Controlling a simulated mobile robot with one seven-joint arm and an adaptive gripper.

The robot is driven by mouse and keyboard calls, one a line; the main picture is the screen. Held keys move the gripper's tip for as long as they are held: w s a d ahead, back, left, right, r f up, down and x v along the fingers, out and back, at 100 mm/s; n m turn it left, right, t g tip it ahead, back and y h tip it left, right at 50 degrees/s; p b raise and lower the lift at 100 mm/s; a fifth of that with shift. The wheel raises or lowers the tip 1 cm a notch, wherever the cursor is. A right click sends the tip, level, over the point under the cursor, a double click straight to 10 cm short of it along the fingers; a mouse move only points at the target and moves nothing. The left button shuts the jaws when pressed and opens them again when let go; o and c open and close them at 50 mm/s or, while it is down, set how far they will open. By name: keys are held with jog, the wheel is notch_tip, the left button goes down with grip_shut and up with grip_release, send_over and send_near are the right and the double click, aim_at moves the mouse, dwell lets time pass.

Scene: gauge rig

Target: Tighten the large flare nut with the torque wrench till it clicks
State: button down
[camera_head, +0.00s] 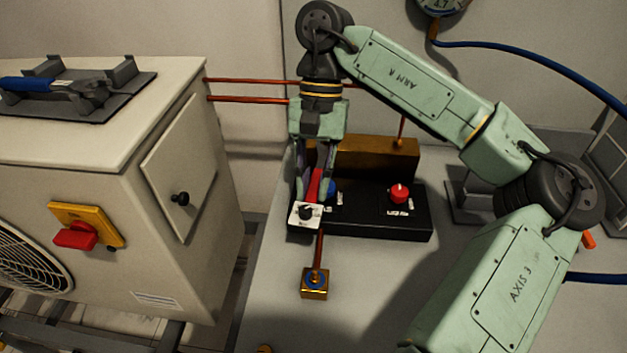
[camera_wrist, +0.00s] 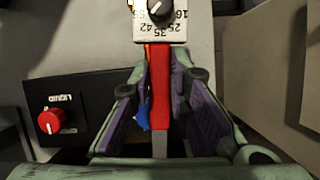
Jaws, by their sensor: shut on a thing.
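My gripper (camera_head: 313,188) is shut on a red-handled tool (camera_wrist: 160,85), which looks like the torque wrench. In the wrist view the purple-padded fingers lie on both sides of its red grip. A white block with printed numbers and a black knob (camera_wrist: 160,10) sits at one end; this block also shows in the head view (camera_head: 305,214). A grey shaft runs back under my gripper, and the wrench's working end is hidden. I cannot make out the large flare nut. Two copper pipes (camera_head: 247,99) run from the cream unit (camera_head: 110,190) and pass behind my arm.
A black panel (camera_head: 365,222) carries a red knob (camera_head: 399,194) and a partly hidden blue knob (camera_head: 331,190). A brass block (camera_head: 314,292) stands in front on the grey bench. A blue-handled tool (camera_head: 28,83) lies in a dark tray on the unit. A blue hose (camera_head: 540,47) hangs behind my arm.

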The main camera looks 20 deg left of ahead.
jog(key=shift+w+a+p, duration=0.1)
jog(key=shift+w+p, duration=0.2)
jog(key=shift+w, duration=0.75)
jog(key=c, duration=2.1)
grip_release()
grip_shut()
